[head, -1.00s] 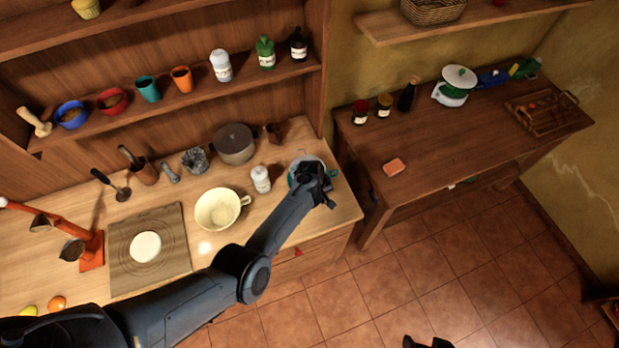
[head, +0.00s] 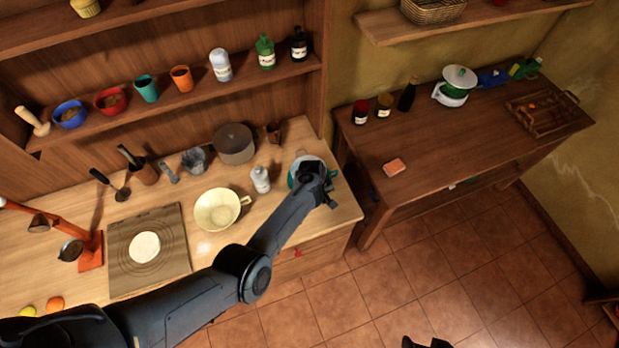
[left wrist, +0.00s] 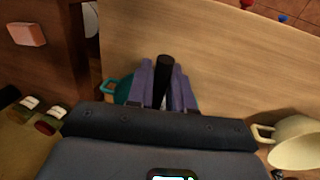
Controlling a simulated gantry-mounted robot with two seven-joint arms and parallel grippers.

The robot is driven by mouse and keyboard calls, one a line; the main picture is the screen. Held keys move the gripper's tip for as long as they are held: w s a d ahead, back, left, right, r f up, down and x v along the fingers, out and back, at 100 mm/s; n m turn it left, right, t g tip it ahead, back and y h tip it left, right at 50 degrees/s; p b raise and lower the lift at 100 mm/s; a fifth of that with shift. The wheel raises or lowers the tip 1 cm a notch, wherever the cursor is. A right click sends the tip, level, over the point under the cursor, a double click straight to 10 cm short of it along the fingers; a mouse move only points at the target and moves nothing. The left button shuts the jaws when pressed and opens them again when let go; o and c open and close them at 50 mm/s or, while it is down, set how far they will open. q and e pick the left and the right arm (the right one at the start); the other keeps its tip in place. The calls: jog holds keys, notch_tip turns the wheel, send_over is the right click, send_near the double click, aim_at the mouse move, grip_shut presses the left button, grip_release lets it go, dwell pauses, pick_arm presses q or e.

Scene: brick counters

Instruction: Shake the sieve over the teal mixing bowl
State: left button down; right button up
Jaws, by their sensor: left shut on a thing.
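The teal mixing bowl (head: 293,178) stands near the right end of the light wooden counter, partly hidden by my left gripper (head: 317,186). Its teal side also shows beside the fingers in the left wrist view (left wrist: 119,90). My left gripper is over the bowl. In the left wrist view its purple fingers are shut on a black upright handle (left wrist: 163,72), which I take for the sieve's. A greyish round shape shows at the bowl's top, but I cannot tell whether it is the sieve's mesh. A dark part at the bottom edge of the head view may be my right gripper (head: 426,343).
A white bottle (head: 260,179) and a cream bowl with a handle (head: 217,210) stand left of the teal bowl. A pot (head: 234,143) is behind. A dark table (head: 450,150) with a sponge (head: 395,167) stands to the right, across a gap.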

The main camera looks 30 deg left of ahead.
pick_arm(q)
jog(key=shift+s+a+r, duration=0.25)
jog(key=shift+s+r, duration=0.05)
jog(key=shift+w+d+f+b, duration=0.25)
jog(key=shift+w+d+b, duration=0.65)
jog(key=shift+b, duration=0.3)
pick_arm(e)
jog(key=shift+f, duration=0.7)
pick_arm(q)
jog(key=shift+r, duration=0.15)
pick_arm(e)
jog(key=shift+r, duration=0.15)
